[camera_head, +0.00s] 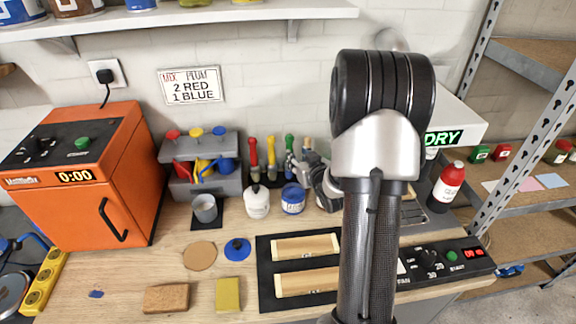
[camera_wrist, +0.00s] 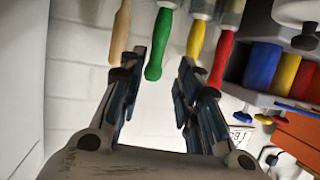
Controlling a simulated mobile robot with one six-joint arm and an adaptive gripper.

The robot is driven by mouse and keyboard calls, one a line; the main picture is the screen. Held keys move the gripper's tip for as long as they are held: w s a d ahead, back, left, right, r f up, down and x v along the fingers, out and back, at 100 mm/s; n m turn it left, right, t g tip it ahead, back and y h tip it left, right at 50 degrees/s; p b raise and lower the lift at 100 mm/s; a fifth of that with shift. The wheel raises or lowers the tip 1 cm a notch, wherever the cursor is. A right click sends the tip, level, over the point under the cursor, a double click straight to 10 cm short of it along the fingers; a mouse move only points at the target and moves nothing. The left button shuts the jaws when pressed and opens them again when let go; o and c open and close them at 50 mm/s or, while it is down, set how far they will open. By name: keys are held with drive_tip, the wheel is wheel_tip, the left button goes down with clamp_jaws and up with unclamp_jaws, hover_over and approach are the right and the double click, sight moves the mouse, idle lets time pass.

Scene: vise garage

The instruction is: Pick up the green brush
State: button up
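The green brush (camera_head: 289,144) stands handle up in a row at the back of the bench, between a yellow-handled brush (camera_head: 271,150) and a wooden-handled one. In the wrist view the picture is turned over, and the green handle (camera_wrist: 161,45) hangs down from the top edge. My gripper (camera_wrist: 162,60) is open, its two fingers apart with the green handle's end showing in the gap. No contact is visible, and I cannot tell how deep the handle lies between them. In the head view my arm hides much of the gripper.
A red brush (camera_head: 253,153) and the wooden handle (camera_wrist: 120,35) stand close by. A white jar (camera_head: 257,202) and blue jar (camera_head: 293,199) sit in front of the brushes. A grey organizer (camera_head: 228,183) and orange oven (camera_head: 118,190) are left. The front left bench has bare patches.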

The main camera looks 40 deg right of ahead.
sight(291, 147)
drive_tip(key=shift+d+r+b+x, duration=0.15)
drive_tip(key=shift+b+x, duration=0.4)
drive_tip(key=shift+x, duration=2.05)
drive_tip(key=shift+d+r+b+x, duration=0.1)
drive_tip(key=shift+b+x, duration=0.4)
drive_tip(key=shift+x, duration=2.15)
drive_tip(key=shift+r, duration=0.1)
clamp_jaws()
